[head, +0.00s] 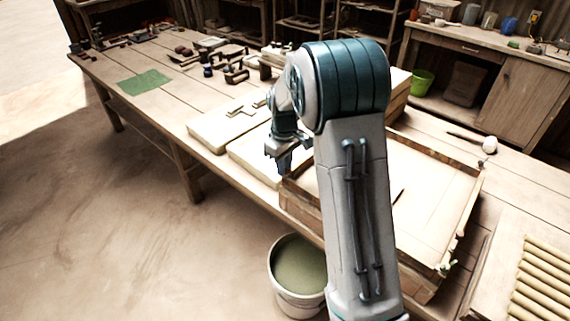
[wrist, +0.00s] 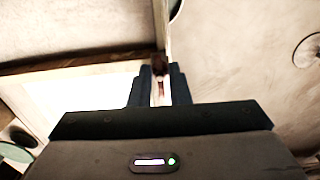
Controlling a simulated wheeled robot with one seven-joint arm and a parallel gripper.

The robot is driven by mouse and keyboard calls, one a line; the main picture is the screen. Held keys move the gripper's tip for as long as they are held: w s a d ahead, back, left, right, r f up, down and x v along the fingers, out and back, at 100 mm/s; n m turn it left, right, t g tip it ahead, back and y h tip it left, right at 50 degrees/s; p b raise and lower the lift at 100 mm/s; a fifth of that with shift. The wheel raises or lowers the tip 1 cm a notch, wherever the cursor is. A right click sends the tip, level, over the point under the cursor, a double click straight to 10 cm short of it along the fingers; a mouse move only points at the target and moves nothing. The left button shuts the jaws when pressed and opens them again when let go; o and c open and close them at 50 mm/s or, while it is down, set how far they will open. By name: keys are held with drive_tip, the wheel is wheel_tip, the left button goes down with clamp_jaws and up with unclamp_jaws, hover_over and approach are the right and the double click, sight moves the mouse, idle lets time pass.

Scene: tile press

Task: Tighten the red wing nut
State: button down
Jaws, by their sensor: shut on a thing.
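My gripper (head: 283,168) points down at the left corner of the wooden press frame (head: 298,200), beside the pale slabs. In the wrist view my gripper (wrist: 160,88) has its dark fingers close together, with a small dark reddish-brown piece (wrist: 159,63) at the tips. This piece appears to be the red wing nut, though its wings cannot be made out. A narrow pale strip shows between the fingers below it. In the head view the nut is hidden by my gripper and the frame corner, so how tight it sits cannot be told.
Pale slabs (head: 213,127) lie left of the frame. A bucket (head: 311,301) stands on the floor below the table edge. Pale rods (head: 540,282) lie at the right. A green mat (head: 145,82) and several small dark tools (head: 236,76) occupy the far table.

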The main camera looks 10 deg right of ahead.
drive_tip(key=shift+w+r, duration=0.2)
drive_tip(key=c, duration=1.5)
unclamp_jaws()
drive_tip(key=shift+c, duration=0.2)
drive_tip(key=shift+o, duration=0.9)
drive_tip(key=shift+s+f, duration=0.1)
drive_tip(key=shift+f, duration=0.05)
wheel_tip(320, 180, up, 14)
